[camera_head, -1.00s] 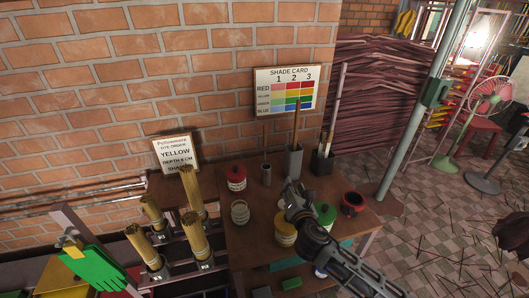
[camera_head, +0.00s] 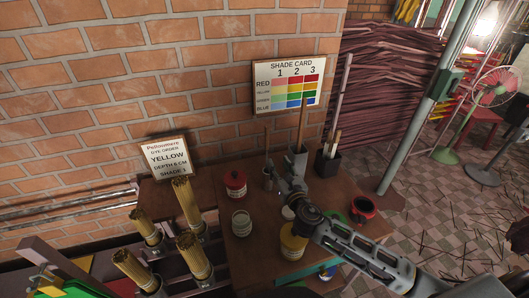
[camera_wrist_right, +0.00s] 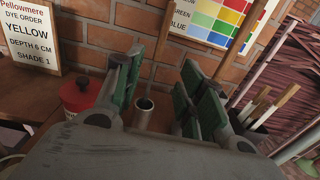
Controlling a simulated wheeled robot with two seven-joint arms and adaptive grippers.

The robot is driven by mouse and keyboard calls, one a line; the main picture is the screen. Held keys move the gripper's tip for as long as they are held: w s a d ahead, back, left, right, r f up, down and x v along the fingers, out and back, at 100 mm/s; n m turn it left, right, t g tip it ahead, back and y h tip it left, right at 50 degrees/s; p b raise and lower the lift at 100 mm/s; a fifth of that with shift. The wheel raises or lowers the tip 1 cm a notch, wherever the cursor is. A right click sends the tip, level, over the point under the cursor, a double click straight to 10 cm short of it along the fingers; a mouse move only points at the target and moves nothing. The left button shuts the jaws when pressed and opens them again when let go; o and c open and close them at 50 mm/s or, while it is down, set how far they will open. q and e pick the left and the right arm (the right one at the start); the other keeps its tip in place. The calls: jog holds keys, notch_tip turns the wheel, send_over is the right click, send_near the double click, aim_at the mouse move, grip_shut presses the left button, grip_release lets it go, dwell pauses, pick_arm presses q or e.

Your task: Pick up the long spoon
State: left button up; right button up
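A long brown handle (camera_head: 303,112), which looks like the long spoon's, stands nearly upright in a grey holder (camera_head: 297,162) at the back of the table; its lower end is hidden inside. In the right wrist view the brown handle (camera_wrist_right: 253,45) rises behind the right-hand finger. My right gripper (camera_head: 284,182) is in front of the grey holder, above the table. In the wrist view its fingers (camera_wrist_right: 158,92) are apart with nothing held between them. A small metal cup (camera_wrist_right: 144,112) shows beyond the gap. My left gripper is not in view.
A red lidded pot (camera_head: 235,185), a glass jar (camera_head: 241,223), a yellow pot (camera_head: 292,245) and a dark red bowl (camera_head: 362,208) stand around the gripper. A dark holder with brushes (camera_head: 328,162) is right of the grey one. The brick wall (camera_head: 200,90) closes the back.

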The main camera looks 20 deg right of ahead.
send_near(267, 143)
jog(key=shift+w+f, duration=0.1)
jog(key=shift+w, duration=2.3)
jog(key=shift+w+p, duration=0.25)
jog(key=shift+p, duration=0.05)
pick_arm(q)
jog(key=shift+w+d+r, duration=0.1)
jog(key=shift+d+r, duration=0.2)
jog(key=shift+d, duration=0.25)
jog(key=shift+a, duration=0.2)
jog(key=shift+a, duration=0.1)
